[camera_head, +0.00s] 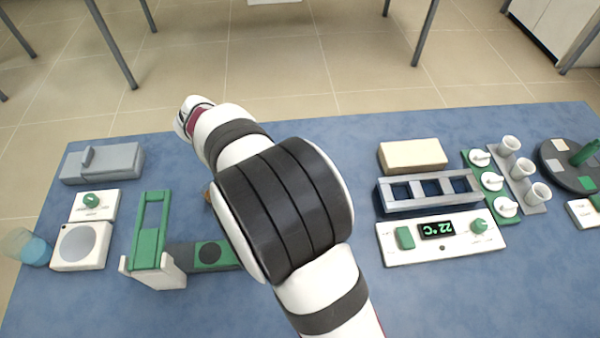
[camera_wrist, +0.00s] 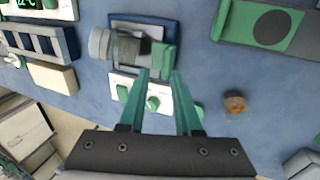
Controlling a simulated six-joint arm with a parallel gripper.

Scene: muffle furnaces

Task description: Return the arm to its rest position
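My gripper shows in the wrist view (camera_wrist: 161,75), pointing down over the blue table (camera_wrist: 215,75). Its two green fingers are apart, with nothing visible held between them. The fingertips appear over a white panel with green knobs (camera_wrist: 155,95). Beyond them is a device with a grey cylinder (camera_wrist: 101,43), a dark see-through middle and a green block (camera_wrist: 164,57). In the head view my arm stretches from the bottom edge up and left over the table, and hides the gripper and this device.
A white unit reading 22 °C (camera_head: 455,245), a blue-grey rack (camera_head: 430,205) and a beige block (camera_head: 412,155) stand right of my arm. A green-and-white stand (camera_head: 150,235), a grey box (camera_head: 118,160) and a beaker (camera_head: 30,250) stand left. A small brown round object (camera_wrist: 235,103) lies nearby.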

